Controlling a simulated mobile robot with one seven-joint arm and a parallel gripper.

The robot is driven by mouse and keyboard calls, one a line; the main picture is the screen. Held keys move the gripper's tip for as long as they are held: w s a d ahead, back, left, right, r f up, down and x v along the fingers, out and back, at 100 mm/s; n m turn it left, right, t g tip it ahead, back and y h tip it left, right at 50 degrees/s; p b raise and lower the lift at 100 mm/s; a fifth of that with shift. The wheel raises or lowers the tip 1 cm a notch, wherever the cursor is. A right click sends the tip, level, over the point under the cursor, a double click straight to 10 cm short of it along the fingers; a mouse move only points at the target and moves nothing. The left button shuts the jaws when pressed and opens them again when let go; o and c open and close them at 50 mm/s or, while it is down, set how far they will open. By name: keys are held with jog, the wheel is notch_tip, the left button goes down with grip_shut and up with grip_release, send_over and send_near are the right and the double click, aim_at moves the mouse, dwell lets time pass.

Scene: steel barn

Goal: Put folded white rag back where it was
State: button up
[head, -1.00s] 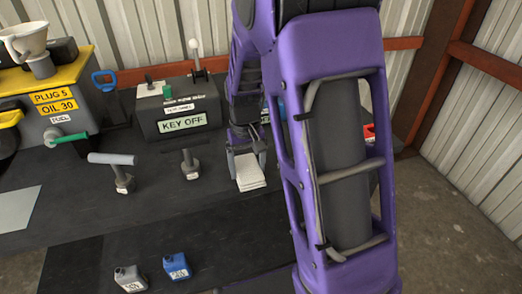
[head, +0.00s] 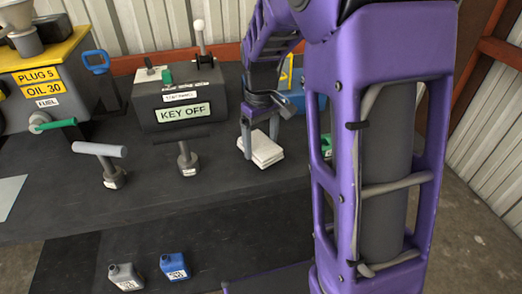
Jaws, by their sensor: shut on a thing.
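The folded white rag (head: 262,150) is at the right part of the dark bench top (head: 215,195), a flat stacked square. My gripper (head: 259,143) points down at it, with one finger at its left edge and the other at its far right side. The gripper is shut on the rag. I cannot tell whether the rag rests on the bench or hangs just above it.
Left of the rag stand a dark T-handled tool (head: 188,158) and a grey-handled one (head: 112,172). A "KEY OFF" box (head: 178,100) with a lever is behind. Small grey (head: 126,277) and blue (head: 174,266) cans stand lower in front. Bare bench lies in front of the rag.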

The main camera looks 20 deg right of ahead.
aim_at(262, 143)
jog(key=shift+f, duration=1)
jog(key=shift+f, duration=0.15)
jog(key=o, duration=1.1)
notch_tip(262, 143, up, 12)
jog(key=shift+r+p, duration=0.2)
jog(key=shift+p, duration=0.9)
jog(key=shift+w+d, duration=0.1)
